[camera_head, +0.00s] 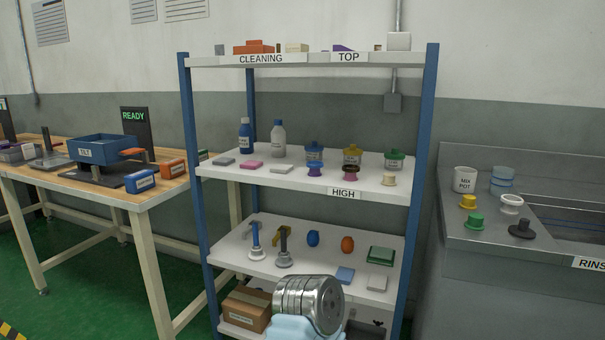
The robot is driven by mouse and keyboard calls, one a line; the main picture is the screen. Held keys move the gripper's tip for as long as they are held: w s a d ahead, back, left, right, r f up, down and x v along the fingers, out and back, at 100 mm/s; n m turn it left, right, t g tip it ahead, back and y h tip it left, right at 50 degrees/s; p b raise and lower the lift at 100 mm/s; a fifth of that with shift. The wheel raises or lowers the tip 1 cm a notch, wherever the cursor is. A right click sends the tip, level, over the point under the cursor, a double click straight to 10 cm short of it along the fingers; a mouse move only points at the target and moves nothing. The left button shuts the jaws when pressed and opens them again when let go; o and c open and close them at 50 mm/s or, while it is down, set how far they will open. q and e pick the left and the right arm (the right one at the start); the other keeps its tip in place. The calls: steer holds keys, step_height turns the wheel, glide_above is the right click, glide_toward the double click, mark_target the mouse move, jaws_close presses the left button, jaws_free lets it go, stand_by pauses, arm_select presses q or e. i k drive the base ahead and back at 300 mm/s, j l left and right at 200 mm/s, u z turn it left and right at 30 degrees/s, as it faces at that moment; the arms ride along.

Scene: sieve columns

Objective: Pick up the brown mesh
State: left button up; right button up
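No piece in the camera_head view can be surely identified as the brown mesh. Neither of my grippers is in view.
The shelf rack (190,150) holds bottles, lidded jars and small blocks. A silver ringed form (308,303) at bottom centre hides part of the lowest shelf, beside a cardboard box (246,309). A wooden bench (145,195) stands left, a sink counter (465,245) right.

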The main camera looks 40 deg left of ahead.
mark_target(357, 168)
steer(key=i+j+u, duration=0.1)
steer(key=u, duration=0.25)
steer(key=i+u, duration=0.25)
steer(key=u, duration=0.15)
steer(key=i+u, duration=0.2)
steer(key=u, duration=0.15)
steer(key=z, duration=2.1)
steer(key=k+j, duration=0.15)
steer(key=j, duration=0.2)
steer(key=k+j, duration=0.15)
steer(key=j, duration=0.15)
steer(key=k+j, duration=0.15)
steer(key=j, duration=0.15)
